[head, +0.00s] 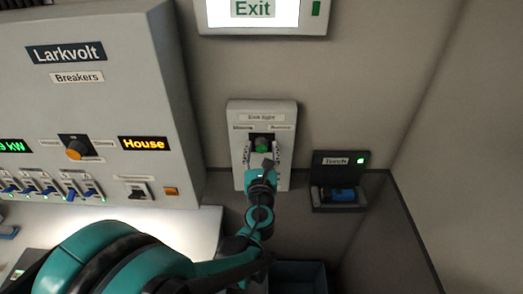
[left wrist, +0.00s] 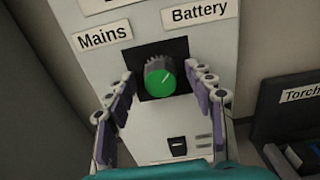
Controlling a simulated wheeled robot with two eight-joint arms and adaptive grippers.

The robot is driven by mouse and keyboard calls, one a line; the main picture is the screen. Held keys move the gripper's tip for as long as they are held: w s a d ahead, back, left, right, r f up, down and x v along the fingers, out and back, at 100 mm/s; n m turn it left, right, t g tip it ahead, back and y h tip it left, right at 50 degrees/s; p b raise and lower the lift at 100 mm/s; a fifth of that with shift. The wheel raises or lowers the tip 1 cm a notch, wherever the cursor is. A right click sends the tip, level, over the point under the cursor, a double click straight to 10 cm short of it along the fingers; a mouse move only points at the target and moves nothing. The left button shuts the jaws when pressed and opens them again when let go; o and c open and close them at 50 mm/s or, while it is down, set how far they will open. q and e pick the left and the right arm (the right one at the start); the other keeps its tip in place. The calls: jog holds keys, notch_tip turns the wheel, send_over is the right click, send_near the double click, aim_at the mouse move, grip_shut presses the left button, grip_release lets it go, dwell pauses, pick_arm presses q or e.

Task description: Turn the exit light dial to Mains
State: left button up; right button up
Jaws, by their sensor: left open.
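The exit light dial (head: 262,146) is a green-faced knob with a grey ribbed edge on a pale wall box (head: 283,181). In the left wrist view the dial (left wrist: 160,78) sits on a black square, with a Mains label (left wrist: 104,36) at upper left and a Battery label (left wrist: 200,11) at upper right. A light mark on its face points to the upper right, toward Battery. My left gripper (left wrist: 166,96) is open, one finger on each side below the dial, with gaps to it. In the head view my left gripper (head: 262,160) partly covers the box. My right gripper is not in view.
A lit Exit sign (head: 253,9) hangs above the box. A torch holder (head: 338,181) is mounted close to its right. The large Larkvolt breaker cabinet (head: 120,100) stands to the left. Bare wall lies between the sign and the box.

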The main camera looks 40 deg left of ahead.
pick_arm(q)
jog(key=c, duration=1.2)
jog(key=shift+o, duration=0.2)
jog(key=shift+n, duration=0.4)
jog(key=n, duration=0.3)
jog(key=shift+a+n+b, duration=0.1)
jog(key=shift+n+b, duration=0.2)
jog(key=shift+n, duration=0.1)
jog(key=n, duration=0.4)
jog(key=shift+n, duration=0.3)
jog(key=n+b, duration=0.1)
jog(key=n, duration=0.3)
jog(key=shift+a+f, duration=0.1)
jog(key=n, duration=0.4)
jog(key=shift+n, duration=0.3)
